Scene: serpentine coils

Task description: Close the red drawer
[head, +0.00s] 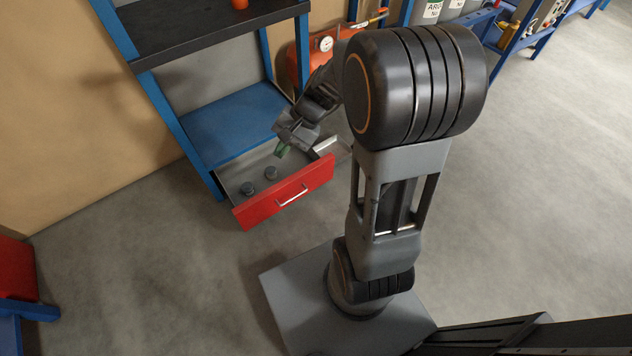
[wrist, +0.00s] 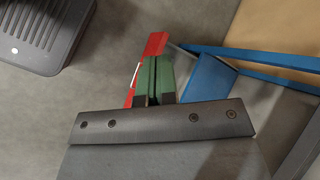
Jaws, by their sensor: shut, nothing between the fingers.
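The red drawer (head: 258,209) is pulled out below the blue shelf in the head view, with a silver bar handle (head: 292,196) on its front. Two small dark round objects (head: 259,180) lie inside it. My gripper (head: 281,151) is over the drawer's open top, near its back right, with green fingertips pointing down. In the wrist view the shut green fingers (wrist: 154,82) overlap the red drawer front (wrist: 152,48), part of which they hide. I cannot tell whether the fingers touch the drawer. They hold nothing.
The blue-framed bench (head: 225,122) with a dark top stands against the tan wall. A red tank with a gauge (head: 325,45) stands behind my arm. Grey floor in front of the drawer is clear up to my base. A red and blue unit (head: 18,275) is at the far left.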

